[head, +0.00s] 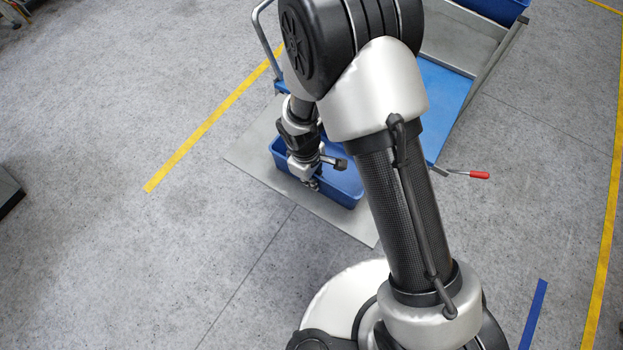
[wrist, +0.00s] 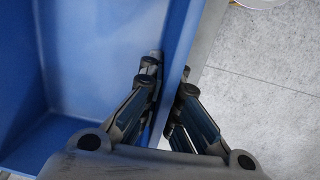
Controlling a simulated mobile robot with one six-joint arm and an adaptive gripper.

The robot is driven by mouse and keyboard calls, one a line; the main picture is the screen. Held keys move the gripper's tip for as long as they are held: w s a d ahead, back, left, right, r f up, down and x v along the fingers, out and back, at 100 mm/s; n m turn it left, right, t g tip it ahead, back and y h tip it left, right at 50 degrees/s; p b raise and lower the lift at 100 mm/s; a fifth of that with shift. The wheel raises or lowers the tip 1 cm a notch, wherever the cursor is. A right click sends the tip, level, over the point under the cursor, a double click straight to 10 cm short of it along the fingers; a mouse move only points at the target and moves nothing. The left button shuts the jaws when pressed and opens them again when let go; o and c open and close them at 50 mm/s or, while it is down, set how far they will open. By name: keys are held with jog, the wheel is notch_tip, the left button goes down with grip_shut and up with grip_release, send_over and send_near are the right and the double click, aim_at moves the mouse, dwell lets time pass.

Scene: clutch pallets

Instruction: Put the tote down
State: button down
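The blue tote (head: 346,190) is at the grey metal plate in the head view, partly hidden behind my arm. Its open inside shows on the left of the wrist view (wrist: 90,60), and the part in view is empty. My gripper (head: 312,184) is at the tote's near left side. In the wrist view my gripper (wrist: 170,78) has one finger inside the tote and one outside, closed on the side wall. I cannot tell whether the tote's bottom touches the plate.
The grey metal plate (head: 252,167) extends left and front of the tote. Behind it are a blue panel (head: 440,88), a metal frame and another blue bin (head: 494,9). A red-tipped lever (head: 478,175) sticks out right.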

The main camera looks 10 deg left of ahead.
jog(key=shift+f, duration=0.15)
jog(key=c, duration=1.8)
grip_release()
